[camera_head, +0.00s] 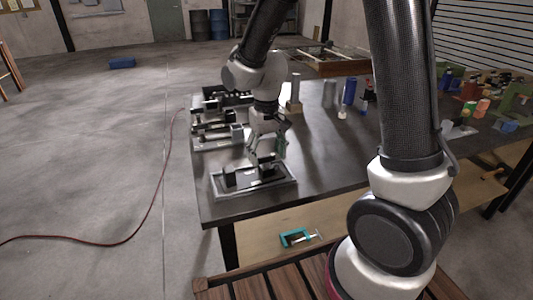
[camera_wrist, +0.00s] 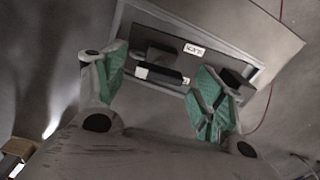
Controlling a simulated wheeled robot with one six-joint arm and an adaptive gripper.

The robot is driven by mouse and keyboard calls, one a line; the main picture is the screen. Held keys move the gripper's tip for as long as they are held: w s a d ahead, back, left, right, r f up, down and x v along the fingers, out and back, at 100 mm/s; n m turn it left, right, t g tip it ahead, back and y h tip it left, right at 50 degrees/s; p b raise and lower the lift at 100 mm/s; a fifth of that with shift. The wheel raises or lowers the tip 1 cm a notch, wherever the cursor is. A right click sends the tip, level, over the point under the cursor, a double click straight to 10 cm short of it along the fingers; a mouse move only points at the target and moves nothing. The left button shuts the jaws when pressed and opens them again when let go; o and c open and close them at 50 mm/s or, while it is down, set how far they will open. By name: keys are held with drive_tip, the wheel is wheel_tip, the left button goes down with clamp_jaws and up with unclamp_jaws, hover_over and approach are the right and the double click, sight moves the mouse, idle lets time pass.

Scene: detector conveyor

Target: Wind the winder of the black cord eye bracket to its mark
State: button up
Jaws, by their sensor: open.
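A grey framed tray (camera_head: 256,192) lies at the near left corner of the dark table, and also shows in the wrist view (camera_wrist: 225,52). It bears dark blocks, one standing at its left end (camera_head: 230,178). In the wrist view a black bar with a pale end (camera_wrist: 163,75) lies beside a dark block (camera_wrist: 161,56) and a small white label (camera_wrist: 194,49). Another dark block (camera_wrist: 237,82) is partly behind a finger. My gripper (camera_head: 266,156) is open above the tray, its green-padded fingers (camera_wrist: 160,72) either side of the bar. I cannot tell which part is the winder.
Similar dark fixtures (camera_head: 215,130) stand behind on the left of the table. A blue cylinder (camera_head: 349,91) and a wooden-based post (camera_head: 294,95) stand farther back. A teal clamp (camera_head: 295,238) lies on the lower shelf. The table right of the tray is clear.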

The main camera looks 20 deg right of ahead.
sight(268, 156)
wheel_tip(268, 156, up, 12)
drive_tip(key=shift+f, duration=0.15)
idle(0.5)
drive_tip(key=s+d+r+t, duration=0.2)
drive_tip(key=s+d+r, duration=0.1)
drive_tip(key=s+d, duration=0.4)
drive_tip(key=s+d+r+m+t, duration=0.1)
drive_tip(key=s+d+r, duration=0.3)
drive_tip(key=s+d, duration=0.4)
drive_tip(key=s+t, duration=0.1)
drive_tip(key=s, duration=0.3)
